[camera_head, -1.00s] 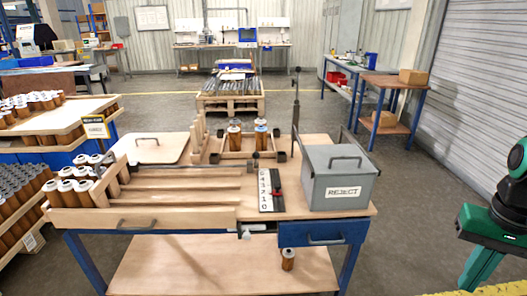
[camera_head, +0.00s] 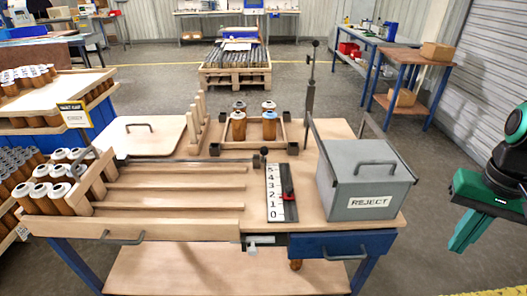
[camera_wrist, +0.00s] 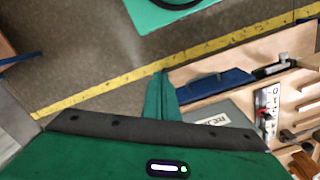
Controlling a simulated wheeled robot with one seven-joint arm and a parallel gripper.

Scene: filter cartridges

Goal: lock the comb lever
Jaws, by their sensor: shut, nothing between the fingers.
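A wooden rack with long slats (camera_head: 170,198) lies on the workbench. A dark horizontal rod (camera_head: 190,160) runs along its back and ends near black knobs. An upright dark lever (camera_head: 310,85) with a ball top stands behind the reject box. A wooden comb with upright pegs (camera_head: 197,122) stands at the rack's back. I cannot tell for certain which bar is the comb lever, or whether it is locked. My gripper (camera_head: 462,245) is shut and empty, right of the bench and apart from everything on it. It also shows in the wrist view (camera_wrist: 160,78).
The grey reject box (camera_head: 350,155) stands at the bench's right, beside a numbered scale (camera_head: 275,180) with a red slider. White-topped cartridges (camera_head: 40,195) stand at left. Floor between my arm and the bench is clear.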

